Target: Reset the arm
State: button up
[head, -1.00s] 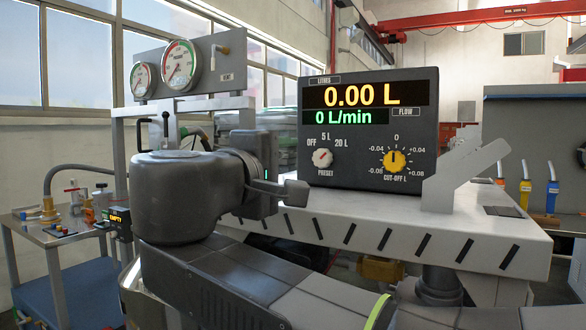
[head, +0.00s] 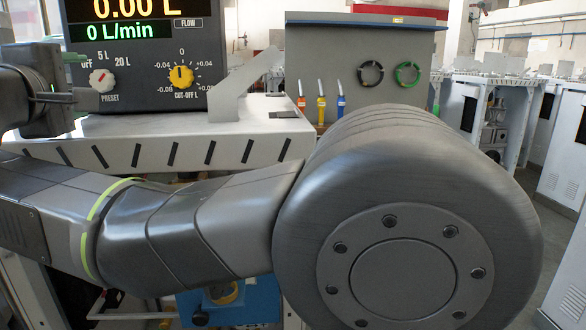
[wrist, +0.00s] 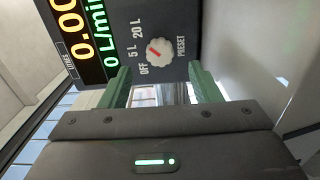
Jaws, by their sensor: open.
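My gripper (head: 82,98) is at the left of the head view, seen edge-on in front of the dispenser's control box (head: 140,60). In the wrist view its two green fingers (wrist: 160,75) stand apart with nothing between them. The PRESET knob (wrist: 159,52) shows beyond the fingertips, apart from them. Its red pointer lies roughly toward the 5 L mark. The knob also shows in the head view (head: 102,80), right of the gripper. The yellow CUT-OFF knob (head: 181,78) points near 0. The lower display reads 0 L/min; the upper one is cut off.
The control box stands on a white slotted bench (head: 190,130) with a slanted grey bracket (head: 245,82). Behind are a grey panel (head: 400,50) with hanging coils and several coloured nozzles (head: 321,110). White cabinets (head: 465,100) line the right. My large arm joint fills the front right.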

aim_at(99, 79)
jog(key=shift+w+a, duration=0.2)
jog(key=shift+w, duration=1.45)
jog(key=shift+w+a, duration=0.15)
jog(key=shift+w, duration=1.5)
jog(key=s+d, duration=0.2)
jog(key=s, duration=1.2)
jog(key=w, duration=0.4)
jog(key=w+a, duration=0.1)
jog(key=w, duration=0.4)
jog(key=w+a, duration=0.1)
jog(key=w, duration=0.4)
jog(key=shift+w+r+p, duration=0.1)
jog(key=shift+r+p, duration=0.15)
jog(key=shift+p, duration=0.2)
jog(key=shift+n+p, duration=0.85)
jog(key=shift+n, duration=0.15)
jog(key=n+p, duration=0.4)
jog(key=p, duration=0.1)
jog(key=n+p, duration=0.6)
jog(key=p, duration=0.2)
jog(key=shift+n+p, duration=0.9)
jog(key=shift+p, duration=0.25)
